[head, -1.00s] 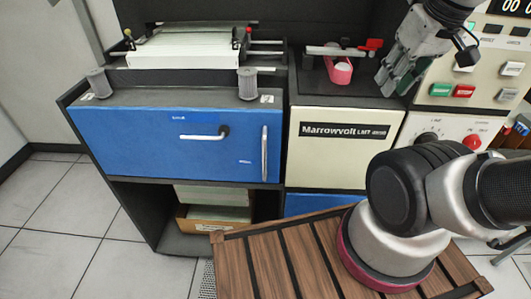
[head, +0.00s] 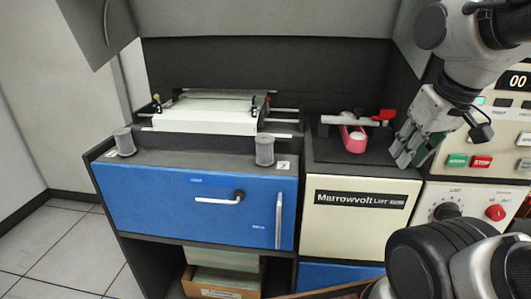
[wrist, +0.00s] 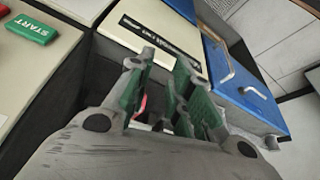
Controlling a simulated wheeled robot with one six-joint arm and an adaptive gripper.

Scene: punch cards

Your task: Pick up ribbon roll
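A pink-red loop with a pale round end, which looks like the ribbon roll (head: 354,139), lies on the dark recessed top above the Marrowvolt panel in the head view. A small pinkish bit shows between the fingers in the wrist view, but I cannot tell if it is the same thing. My gripper (head: 404,157) hangs just right of the roll, with its fingers pointing down and left. In the wrist view my gripper (wrist: 166,62) has its green-padded fingers apart, with nothing clearly held between them.
A red-handled bar (head: 355,120) crosses just behind the roll. The control panel (head: 465,160) stands close to the right of my gripper. Two grey spools (head: 124,142) (head: 265,151) stand on the ledge above the blue drawer (head: 190,205). A white tray (head: 205,120) lies behind them.

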